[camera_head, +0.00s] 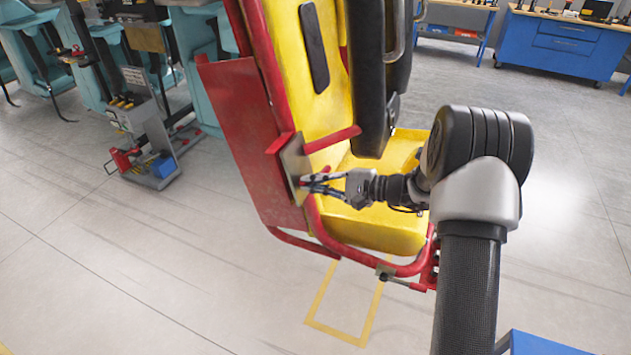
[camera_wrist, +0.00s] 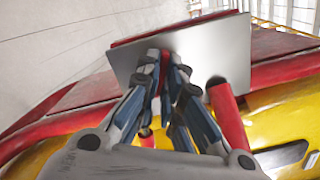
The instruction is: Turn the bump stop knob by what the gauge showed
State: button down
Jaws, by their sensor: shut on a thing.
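The bump stop knob (camera_wrist: 164,72) shows in the wrist view as a small red sliver between my fingertips, in front of a grey metal plate (camera_wrist: 215,50). Most of it is hidden by the fingers. My gripper (camera_wrist: 165,62) is shut on it. In the head view my gripper (camera_head: 308,183) reaches left to the same plate (camera_head: 291,158) on the side of the yellow and red coaster seat (camera_head: 370,215). The knob cannot be made out there. No gauge is clearly seen in either view.
A red side panel (camera_head: 240,135) stands just left of the plate. A red bar (camera_head: 333,139) runs close above my gripper, and it also shows beside the fingers (camera_wrist: 228,118). A tool cart (camera_head: 145,125) stands left, a blue workbench (camera_head: 565,45) far right. Open floor lies around.

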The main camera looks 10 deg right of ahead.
jog(key=shift+a+m, duration=0.15)
jog(key=shift+m, duration=0.45)
jog(key=c, duration=1.7)
grip_release()
jog(key=v, duration=1.2)
jog(key=shift+f, duration=0.1)
jog(key=shift+w, duration=0.1)
